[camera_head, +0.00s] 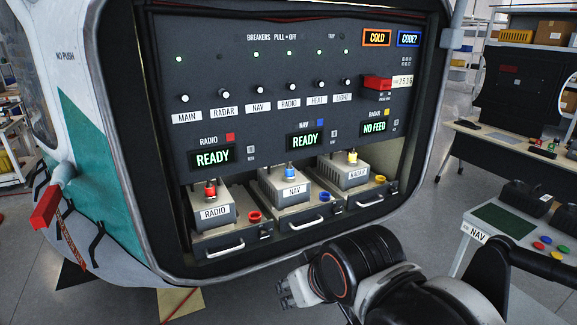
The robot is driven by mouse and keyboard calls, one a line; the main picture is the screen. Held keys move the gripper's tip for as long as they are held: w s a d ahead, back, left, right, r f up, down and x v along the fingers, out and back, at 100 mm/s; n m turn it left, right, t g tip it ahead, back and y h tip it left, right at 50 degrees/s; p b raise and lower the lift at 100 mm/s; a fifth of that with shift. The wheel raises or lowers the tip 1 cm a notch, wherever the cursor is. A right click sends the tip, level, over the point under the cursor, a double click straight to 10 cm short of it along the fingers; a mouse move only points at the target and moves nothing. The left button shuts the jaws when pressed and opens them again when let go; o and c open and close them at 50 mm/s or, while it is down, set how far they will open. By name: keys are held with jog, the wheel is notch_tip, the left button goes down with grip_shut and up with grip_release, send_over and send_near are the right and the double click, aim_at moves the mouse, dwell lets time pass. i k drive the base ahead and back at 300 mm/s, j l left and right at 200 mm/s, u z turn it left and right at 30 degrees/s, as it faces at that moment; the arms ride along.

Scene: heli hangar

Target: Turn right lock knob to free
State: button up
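The right bay of the panel holds a grey unit labelled RADAR (357,174) with a yellow plug (352,157) on top. On the front of its tray is a yellow round knob (380,179), which looks like the right lock knob; its turn position is too small to tell. Beside it is a small dark latch (393,187). My gripper (285,291) is in front of and below the panel, left of the right bay and apart from every knob. Its fingers point left and are small, so their opening is unclear.
The RADIO unit (214,214) with a red knob (255,217) and the NAV unit (293,190) with a blue knob (324,196) fill the other bays. Tray handles (225,249) stick out. A NAV table (468,258) stands at right.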

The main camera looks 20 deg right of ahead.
aim_at(393, 191)
jog(key=z, duration=1.15)
